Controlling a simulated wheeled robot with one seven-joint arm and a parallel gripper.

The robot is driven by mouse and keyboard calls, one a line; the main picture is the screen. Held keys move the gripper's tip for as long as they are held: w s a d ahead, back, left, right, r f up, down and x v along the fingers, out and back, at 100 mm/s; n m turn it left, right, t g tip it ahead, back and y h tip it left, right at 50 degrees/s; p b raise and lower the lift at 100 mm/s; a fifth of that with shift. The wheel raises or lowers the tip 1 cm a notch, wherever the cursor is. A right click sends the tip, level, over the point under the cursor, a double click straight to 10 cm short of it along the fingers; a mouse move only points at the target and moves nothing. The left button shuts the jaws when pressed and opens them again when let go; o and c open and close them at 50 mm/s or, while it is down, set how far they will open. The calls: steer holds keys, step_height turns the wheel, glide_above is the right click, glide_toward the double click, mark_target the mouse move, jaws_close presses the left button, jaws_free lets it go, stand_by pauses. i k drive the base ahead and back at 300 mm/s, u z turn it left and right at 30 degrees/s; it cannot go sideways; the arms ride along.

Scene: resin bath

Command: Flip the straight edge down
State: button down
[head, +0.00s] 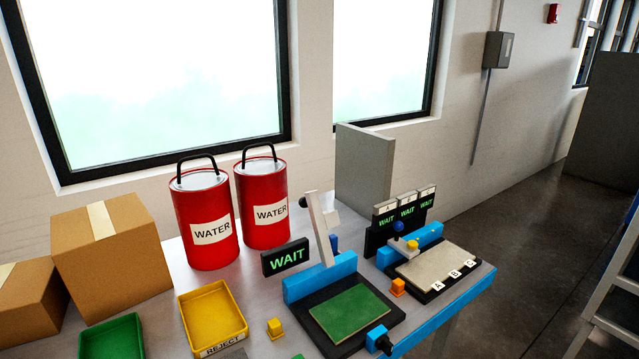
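A light grey bar, which looks like the straight edge (319,231), stands raised and tilted slightly back above a blue block (321,277). A dark knob (303,202) shows beside its upper end. In front of the blue block lies a green plate (349,311) on a black base (388,316), with nothing lowered across it. A small blue block with a dark knob (378,338) sits at the base's front right corner. My gripper is not in view.
A "WAIT" sign (285,258) stands left of the bar. Two red water cans (206,222) stand behind. A second station with a beige plate (438,268) is on the right. A yellow reject tray (212,318), a green tray (112,340) and cardboard boxes (108,250) are on the left.

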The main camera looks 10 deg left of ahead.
mark_target(321, 222)
steer(key=i, duration=0.55)
steer(key=u, duration=1.1)
steer(key=i, duration=0.3)
steer(key=u, duration=0.95)
